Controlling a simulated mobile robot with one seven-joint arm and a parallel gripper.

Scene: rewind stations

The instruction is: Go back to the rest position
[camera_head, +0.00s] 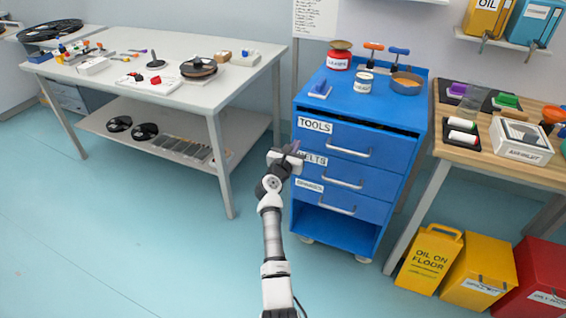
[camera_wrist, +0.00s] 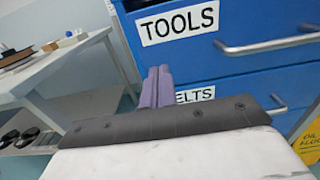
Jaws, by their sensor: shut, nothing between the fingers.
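My gripper (camera_head: 294,148) is at the end of my raised arm, in front of the left side of the blue tool cabinet (camera_head: 382,119). In the wrist view, its purple-grey fingers (camera_wrist: 157,87) lie side by side, shut and empty. They point at the cabinet front between the drawers labelled TOOLS (camera_wrist: 180,20) and BELTS, and cover part of the BELTS label (camera_wrist: 195,95). I cannot tell whether the fingertips touch the cabinet.
A white workbench (camera_head: 150,62) with reels and small parts stands on the left. A wooden-topped bench (camera_head: 495,142) is on the right, with a yellow OIL ON FLOOR sign (camera_head: 429,258) and bins below. The blue-green floor (camera_head: 130,240) is clear at the lower left.

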